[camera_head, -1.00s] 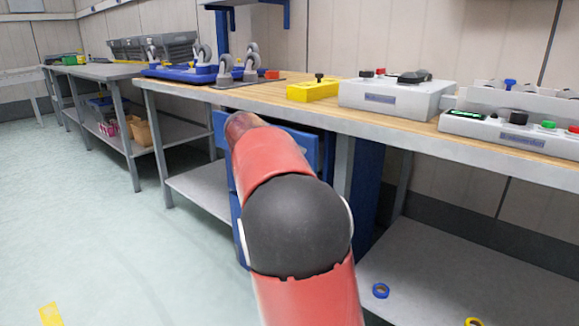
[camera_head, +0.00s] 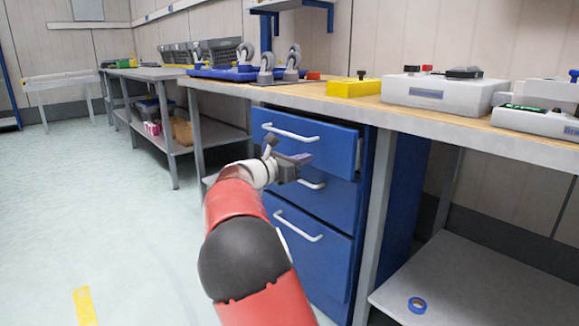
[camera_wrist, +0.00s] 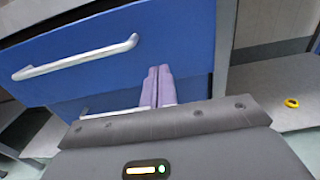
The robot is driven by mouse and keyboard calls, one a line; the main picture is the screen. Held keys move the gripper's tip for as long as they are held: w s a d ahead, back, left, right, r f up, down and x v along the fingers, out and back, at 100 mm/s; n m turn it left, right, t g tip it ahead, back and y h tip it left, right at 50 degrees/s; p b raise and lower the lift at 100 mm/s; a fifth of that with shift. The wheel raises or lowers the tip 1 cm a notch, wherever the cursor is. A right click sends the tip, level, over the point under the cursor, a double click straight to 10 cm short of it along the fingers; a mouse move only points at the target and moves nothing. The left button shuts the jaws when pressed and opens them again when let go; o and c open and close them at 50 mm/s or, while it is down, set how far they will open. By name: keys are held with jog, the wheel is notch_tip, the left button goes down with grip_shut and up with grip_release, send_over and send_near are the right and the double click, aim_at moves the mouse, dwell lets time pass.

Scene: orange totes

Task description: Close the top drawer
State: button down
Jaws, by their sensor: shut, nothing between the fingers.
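The top drawer (camera_head: 335,142) is the uppermost blue front of a blue cabinet under the workbench, with a white bar handle (camera_head: 290,132). It stands out a little past the fronts below it, so it is partly open. In the wrist view a blue drawer front (camera_wrist: 170,25) with a white handle (camera_wrist: 80,58) fills the upper left. My gripper (camera_head: 304,158) is shut and empty in front of the cabinet, near the top drawer's lower edge. Its closed purple fingers (camera_wrist: 158,72) point toward the blue fronts. I cannot tell whether they touch.
The lower drawers (camera_head: 310,245) look closed, and my arm hides part of them. The wooden workbench (camera_head: 340,98) above holds casters, a yellow block (camera_head: 353,88) and grey control boxes (camera_head: 440,92). A table leg (camera_head: 375,220) stands right of the drawers.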

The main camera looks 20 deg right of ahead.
aim_at(326, 151)
jog(key=x, duration=0.6)
jog(key=shift+d, duration=0.1)
jog(key=shift+w+d+r, duration=0.1)
jog(key=shift+d, duration=0.15)
jog(key=p+x, duration=0.2)
jog(key=x, duration=0.1)
jog(key=shift+w+d+p, duration=0.15)
jog(key=shift+d+p, duration=0.15)
jog(key=shift+p, duration=0.1)
